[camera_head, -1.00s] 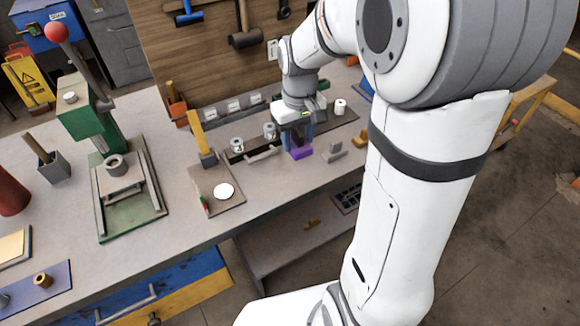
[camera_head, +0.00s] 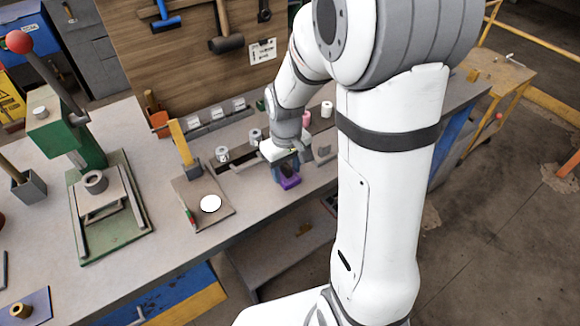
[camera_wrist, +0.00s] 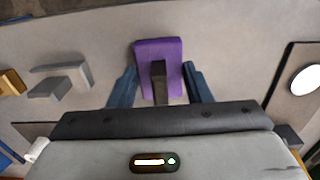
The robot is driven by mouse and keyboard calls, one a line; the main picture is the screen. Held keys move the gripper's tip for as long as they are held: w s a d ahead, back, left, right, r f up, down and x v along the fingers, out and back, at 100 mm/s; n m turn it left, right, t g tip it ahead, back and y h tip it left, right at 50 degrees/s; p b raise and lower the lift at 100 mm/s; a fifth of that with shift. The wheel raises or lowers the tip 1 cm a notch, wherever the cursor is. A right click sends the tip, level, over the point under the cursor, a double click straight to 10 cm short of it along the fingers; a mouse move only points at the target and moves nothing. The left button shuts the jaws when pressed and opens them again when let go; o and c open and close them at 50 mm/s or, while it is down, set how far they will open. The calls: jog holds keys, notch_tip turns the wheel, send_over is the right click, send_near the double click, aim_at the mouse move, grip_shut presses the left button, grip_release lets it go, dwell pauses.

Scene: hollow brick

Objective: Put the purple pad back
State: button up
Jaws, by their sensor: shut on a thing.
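The purple pad (camera_head: 289,183) is at my gripper near the bench's front edge, and it also shows in the wrist view (camera_wrist: 172,50). It is a flat purple block with a dark grey upright piece on its near part. My gripper (camera_wrist: 160,84) is shut on it, with a blue finger on each side. In the head view my gripper (camera_head: 286,163) points down from above, and its fingers partly cover the pad. I cannot tell whether the pad touches the bench or hangs just above it.
A tray with a white disc (camera_head: 210,203) lies left of the pad. Grey metal blocks (camera_wrist: 62,72) and a yellow block (camera_wrist: 11,82) stand on the other side. White rolls (camera_head: 222,154) stand behind on a dark strip. A green press (camera_head: 110,205) is further left.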

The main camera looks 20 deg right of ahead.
aim_at(287, 165)
jog(key=shift+f, duration=0.25)
jog(key=o, duration=0.9)
jog(key=shift+r, duration=0.1)
notch_tip(287, 165, up, 12)
jog(key=shift+f+p, duration=0.1)
jog(key=shift+p, duration=0.25)
jog(key=s+m+t, duration=0.1)
jog(key=s, duration=0.3)
jog(key=s+r+m, duration=0.1)
jog(key=s, duration=0.4)
jog(key=s+d+r+m+t, duration=0.1)
jog(key=s, duration=0.4)
jog(key=shift+d+m+t, duration=0.1)
jog(key=shift+m+t, duration=0.2)
